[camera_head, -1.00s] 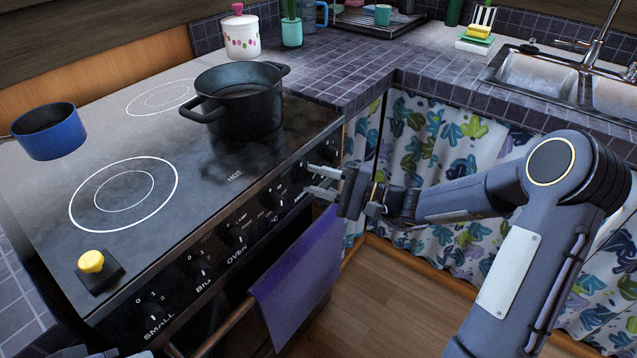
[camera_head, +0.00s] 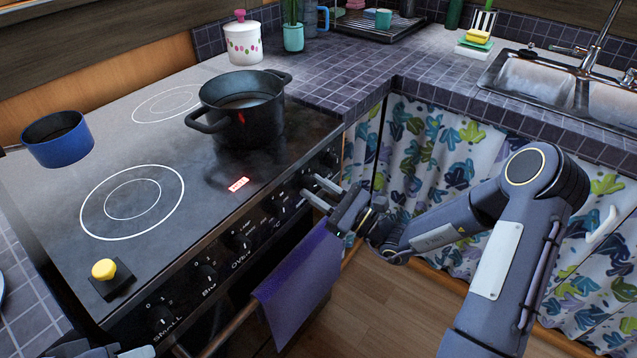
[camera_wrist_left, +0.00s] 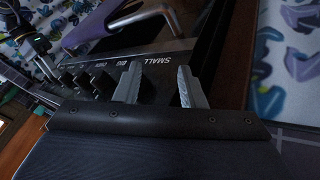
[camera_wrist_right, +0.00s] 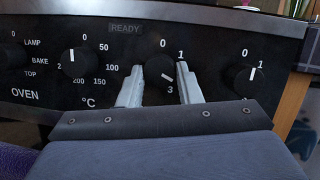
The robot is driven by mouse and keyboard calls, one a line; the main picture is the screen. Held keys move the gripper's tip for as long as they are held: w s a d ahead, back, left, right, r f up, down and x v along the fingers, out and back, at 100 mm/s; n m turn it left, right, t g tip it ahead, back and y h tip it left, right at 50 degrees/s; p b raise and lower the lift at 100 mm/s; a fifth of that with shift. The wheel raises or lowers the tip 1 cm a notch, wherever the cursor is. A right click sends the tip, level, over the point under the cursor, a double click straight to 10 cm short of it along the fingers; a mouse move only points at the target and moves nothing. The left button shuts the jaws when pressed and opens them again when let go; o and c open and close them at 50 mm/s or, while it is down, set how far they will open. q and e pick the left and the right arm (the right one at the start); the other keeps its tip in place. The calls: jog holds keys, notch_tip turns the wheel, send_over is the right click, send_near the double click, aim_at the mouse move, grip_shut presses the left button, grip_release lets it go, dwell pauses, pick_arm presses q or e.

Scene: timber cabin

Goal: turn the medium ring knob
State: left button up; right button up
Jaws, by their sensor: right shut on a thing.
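My right gripper (camera_head: 318,187) is at the right part of the stove's front panel. Its fingers are shut on the sides of a round black knob (camera_wrist_right: 162,70) marked 0, 1 and 3, which I take as the medium ring knob. In the right wrist view its white pointer slants down to the right, between 1 and 3. The name under this knob is hidden by the gripper. My left gripper (camera_wrist_left: 157,80) is open and empty, its fingers apart near the SMALL and BIG labels. Only a bit of it shows at the head view's lower left.
A red lamp (camera_head: 238,184) glows on the stove top. A black pot (camera_head: 238,125), a blue pan (camera_head: 58,140) and a yellow-knobbed item (camera_head: 104,270) stand on the stove. A purple towel (camera_head: 297,280) hangs below the panel. Another knob (camera_wrist_right: 250,77) is close on the right.

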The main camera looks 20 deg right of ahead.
jog(key=m+h+p, duration=0.1)
jog(key=m+p, duration=0.1)
jog(key=m, duration=0.1)
jog(key=m+t+h+p, duration=0.1)
jog(key=m, duration=0.2)
jog(key=shift+s+a+r+t+p, duration=0.1)
jog(key=shift+s+a+t+p, duration=0.05)
jog(key=shift+t+p, duration=0.2)
jog(key=shift+a+m+t+h+p, duration=0.1)
jog(key=shift+m+t+h+p, duration=0.25)
jog(key=shift+m+p, duration=0.5)
jog(key=shift+m+t+h+p, duration=0.1)
jog(key=shift+m+h+p, duration=0.4)
jog(key=shift+m, duration=0.65)
jog(key=shift+f, duration=0.2)
jog(key=o, duration=1)
jog(key=shift+c, duration=0.2)
jog(key=v, duration=0.8)
jog(key=shift+b, duration=0.3)
jog(key=shift+r, duration=0.1)
